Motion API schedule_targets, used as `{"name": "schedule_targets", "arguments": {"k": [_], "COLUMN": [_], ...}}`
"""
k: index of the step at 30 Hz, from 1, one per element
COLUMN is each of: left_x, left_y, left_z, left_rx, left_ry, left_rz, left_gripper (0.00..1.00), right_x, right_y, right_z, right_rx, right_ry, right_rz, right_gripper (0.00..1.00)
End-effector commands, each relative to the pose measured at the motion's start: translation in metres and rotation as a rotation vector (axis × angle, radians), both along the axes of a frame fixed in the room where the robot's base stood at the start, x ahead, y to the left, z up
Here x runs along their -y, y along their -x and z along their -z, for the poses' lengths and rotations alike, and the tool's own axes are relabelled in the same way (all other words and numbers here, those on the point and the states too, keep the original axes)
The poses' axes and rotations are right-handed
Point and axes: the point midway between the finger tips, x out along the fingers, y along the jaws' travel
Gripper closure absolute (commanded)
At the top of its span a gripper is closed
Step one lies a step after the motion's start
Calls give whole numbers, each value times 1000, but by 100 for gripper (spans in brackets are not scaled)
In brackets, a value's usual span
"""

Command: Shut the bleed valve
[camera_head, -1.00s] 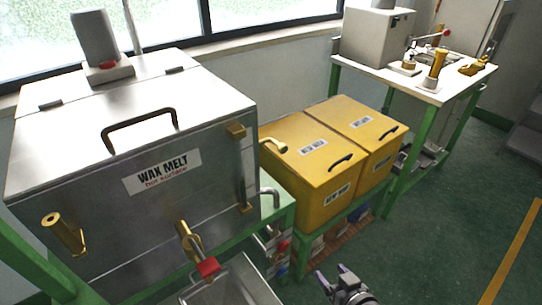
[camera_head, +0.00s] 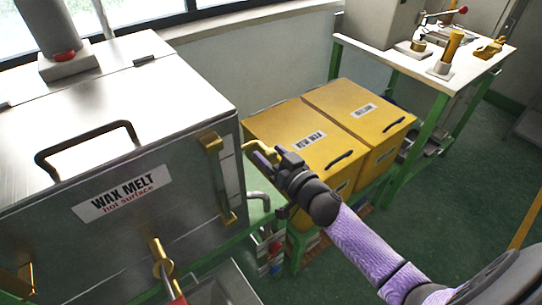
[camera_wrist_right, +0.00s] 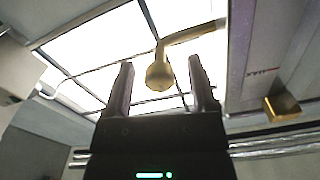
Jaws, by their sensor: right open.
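The bleed valve appears to be the brass lever (camera_head: 259,147) sticking out from the right side of the wax melt tank (camera_head: 130,165). In the right wrist view its brass arm and rounded end (camera_wrist_right: 160,73) show ahead of my gripper, in line with the gap between the fingers. My right gripper (camera_head: 268,158) is open beside the lever's end, and its fingers partly hide the lever in the head view. It also shows in the right wrist view (camera_wrist_right: 161,66), with nothing clamped between the fingers. I cannot tell whether a finger touches the lever. My left gripper is out of view.
Yellow boxes (camera_head: 290,137) stand right behind and below my right gripper. A bent metal pipe (camera_head: 259,198) and a brass tap (camera_head: 160,256) sit lower on the tank. A white-topped bench (camera_head: 410,70) is at the back right. Green floor at the right is open.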

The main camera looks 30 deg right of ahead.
Motion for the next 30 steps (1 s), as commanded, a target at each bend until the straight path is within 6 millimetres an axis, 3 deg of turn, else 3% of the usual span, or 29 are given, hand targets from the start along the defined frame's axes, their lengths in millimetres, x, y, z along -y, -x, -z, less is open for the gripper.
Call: {"name": "schedule_targets", "arguments": {"k": [8,18,30], "left_x": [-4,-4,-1], "left_y": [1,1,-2], "left_z": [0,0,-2], "left_rx": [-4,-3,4], "left_ry": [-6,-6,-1], "left_rz": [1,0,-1], "left_gripper": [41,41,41], "right_x": [0,0,0], "right_y": [-2,-2,-2], "right_z": [0,0,0], "right_rx": [-1,-1,5], "right_ry": [0,0,46], "right_rz": [1,1,1], "right_gripper": [29,100,100]}}
